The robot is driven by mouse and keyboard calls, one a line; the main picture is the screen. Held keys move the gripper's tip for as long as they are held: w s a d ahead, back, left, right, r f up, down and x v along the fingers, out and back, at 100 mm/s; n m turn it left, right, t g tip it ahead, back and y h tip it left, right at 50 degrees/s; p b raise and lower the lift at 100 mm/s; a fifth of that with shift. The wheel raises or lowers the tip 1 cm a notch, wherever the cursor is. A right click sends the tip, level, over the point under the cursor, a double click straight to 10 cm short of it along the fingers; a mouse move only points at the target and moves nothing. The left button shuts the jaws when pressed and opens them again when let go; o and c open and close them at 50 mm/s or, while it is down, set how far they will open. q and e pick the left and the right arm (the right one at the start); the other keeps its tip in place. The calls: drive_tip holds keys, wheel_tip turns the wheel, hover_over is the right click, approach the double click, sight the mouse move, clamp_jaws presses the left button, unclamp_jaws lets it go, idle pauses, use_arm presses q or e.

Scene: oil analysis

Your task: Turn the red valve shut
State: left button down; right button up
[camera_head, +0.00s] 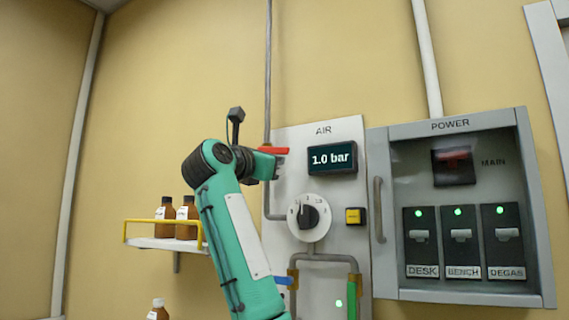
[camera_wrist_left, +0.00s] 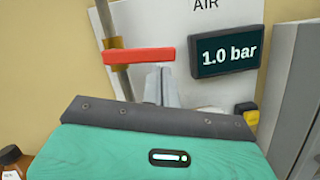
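The red valve handle (camera_head: 272,150) lies roughly level across the vertical grey pipe at the left edge of the air panel. In the left wrist view the red valve handle (camera_wrist_left: 140,55) sticks out to the right from the pipe. My left gripper (camera_head: 277,166) is just below the handle's right part. In the left wrist view its two grey fingers (camera_wrist_left: 161,72) are together, with nothing seen between them. Their tips are close to the handle's right end; I cannot tell whether they touch it. My right gripper is not in view.
The air panel (camera_head: 350,135) carries a display (camera_head: 332,158) reading 1.0 bar, a dial (camera_head: 310,217) and a yellow button (camera_head: 355,216). A power cabinet (camera_head: 377,150) stands to the right. A shelf (camera_head: 155,243) with brown bottles (camera_head: 186,215) is at the left.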

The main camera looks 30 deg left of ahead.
use_arm(q)
drive_tip(key=shift+r, duration=0.4)
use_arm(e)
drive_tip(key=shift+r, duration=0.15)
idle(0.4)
